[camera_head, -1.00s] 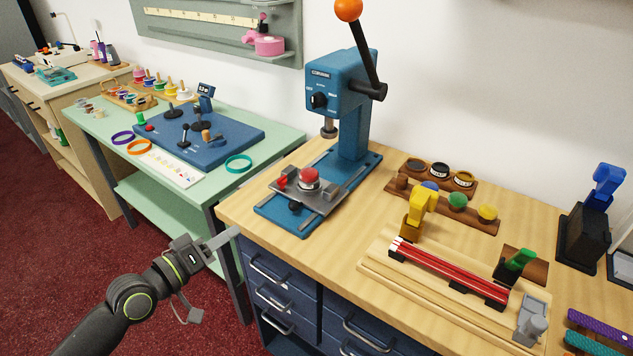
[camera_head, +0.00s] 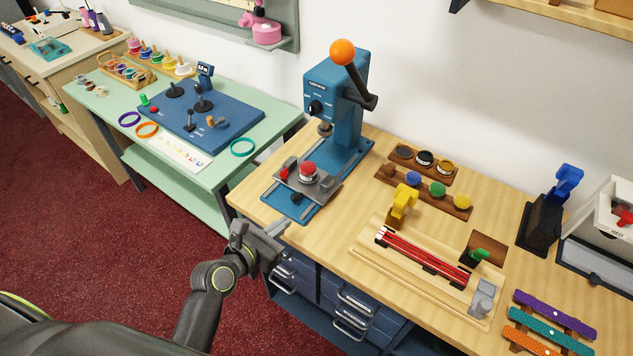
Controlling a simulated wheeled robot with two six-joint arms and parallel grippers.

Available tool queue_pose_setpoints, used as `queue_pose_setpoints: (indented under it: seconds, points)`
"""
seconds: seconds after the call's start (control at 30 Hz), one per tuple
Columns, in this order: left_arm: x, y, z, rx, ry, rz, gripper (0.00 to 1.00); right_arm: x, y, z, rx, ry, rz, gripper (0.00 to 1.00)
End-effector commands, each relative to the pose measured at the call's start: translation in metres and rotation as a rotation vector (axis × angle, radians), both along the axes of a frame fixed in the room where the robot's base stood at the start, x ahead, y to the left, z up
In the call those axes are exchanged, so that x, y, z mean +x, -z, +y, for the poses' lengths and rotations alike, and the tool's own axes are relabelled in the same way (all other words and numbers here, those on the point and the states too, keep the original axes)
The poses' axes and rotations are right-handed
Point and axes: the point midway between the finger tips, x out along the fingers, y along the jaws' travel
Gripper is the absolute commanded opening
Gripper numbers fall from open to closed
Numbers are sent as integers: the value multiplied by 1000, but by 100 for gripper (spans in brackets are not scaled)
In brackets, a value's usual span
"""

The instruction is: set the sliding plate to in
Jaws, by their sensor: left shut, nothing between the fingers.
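The sliding plate (camera_head: 322,188) is a grey metal plate on the front part of the blue press base (camera_head: 287,208). A red round piece (camera_head: 308,171) sits on it, with a red part at its left and a small dark knob (camera_head: 296,198) at its front edge. The plate lies forward of the blue press column (camera_head: 349,128), out from under the press head. My left gripper (camera_head: 281,232) is shut and empty, just off the counter's front edge, below and in front of the plate and apart from it. My right gripper is out of view.
The press lever has an orange ball (camera_head: 343,52). The wooden counter (camera_head: 345,222) has free room right of the press. Jar racks (camera_head: 424,161), a yellow clamp (camera_head: 402,203) and a red-striped jig (camera_head: 425,253) stand further right. A green table (camera_head: 186,174) is at left.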

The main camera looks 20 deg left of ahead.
Motion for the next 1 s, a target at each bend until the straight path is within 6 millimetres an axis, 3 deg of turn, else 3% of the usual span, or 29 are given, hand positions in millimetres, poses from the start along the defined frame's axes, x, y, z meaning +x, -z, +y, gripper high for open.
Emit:
queue_pose_setpoints:
  seconds: [0.27, 0.73, 1.0]
  points:
    - [12, 2, -10, -63, -18, 30, 0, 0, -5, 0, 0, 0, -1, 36]
    - [84, 27, -36, -61, -17, 30, 0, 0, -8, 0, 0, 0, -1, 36]
    - [117, 28, -48, -60, -17, 29, 0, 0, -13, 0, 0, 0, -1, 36]
